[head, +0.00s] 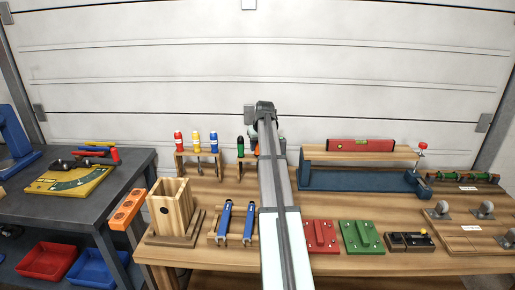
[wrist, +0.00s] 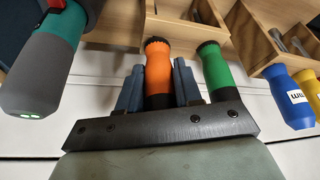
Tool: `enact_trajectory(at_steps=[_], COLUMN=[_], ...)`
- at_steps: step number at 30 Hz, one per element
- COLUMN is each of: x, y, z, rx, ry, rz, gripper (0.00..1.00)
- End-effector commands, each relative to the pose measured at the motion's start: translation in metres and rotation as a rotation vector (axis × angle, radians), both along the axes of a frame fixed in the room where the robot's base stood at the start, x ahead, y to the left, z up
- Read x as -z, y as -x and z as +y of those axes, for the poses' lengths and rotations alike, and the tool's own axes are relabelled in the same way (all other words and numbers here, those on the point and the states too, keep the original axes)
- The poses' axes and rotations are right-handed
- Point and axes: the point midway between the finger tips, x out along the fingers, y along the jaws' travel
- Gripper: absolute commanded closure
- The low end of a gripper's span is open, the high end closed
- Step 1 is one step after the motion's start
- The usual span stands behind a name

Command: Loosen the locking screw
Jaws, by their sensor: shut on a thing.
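In the wrist view my gripper (wrist: 158,84) has its two blue-grey fingers on either side of an orange handle (wrist: 158,70) with black ends, shut on it. The green handle (wrist: 215,68) stands close beside the right finger; in the head view the green handle (head: 240,147) is left of my arm. My arm hides the gripper and most of the orange handle in the head view. I cannot tell for sure which part is the locking screw; a red knob (head: 423,146) stands at the right end of the blue fixture (head: 362,182).
A thick teal and grey handle (wrist: 45,65) is left of my gripper in the wrist view. Red (head: 178,141), yellow (head: 196,142) and blue (head: 214,142) handles stand in a wooden rack. A wooden box (head: 170,210), red plate (head: 320,236) and green plate (head: 361,236) occupy the bench front.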

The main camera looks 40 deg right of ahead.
Motion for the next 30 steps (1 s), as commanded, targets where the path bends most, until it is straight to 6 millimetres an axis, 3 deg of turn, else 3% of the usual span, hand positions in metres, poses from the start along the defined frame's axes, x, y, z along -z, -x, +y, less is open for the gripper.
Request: enact_trajectory(at_steps=[30], x=[-0.049], y=[0.000], z=[0.000], rx=[0.000], ry=[0.000], rz=[0.000], gripper=[0.97])
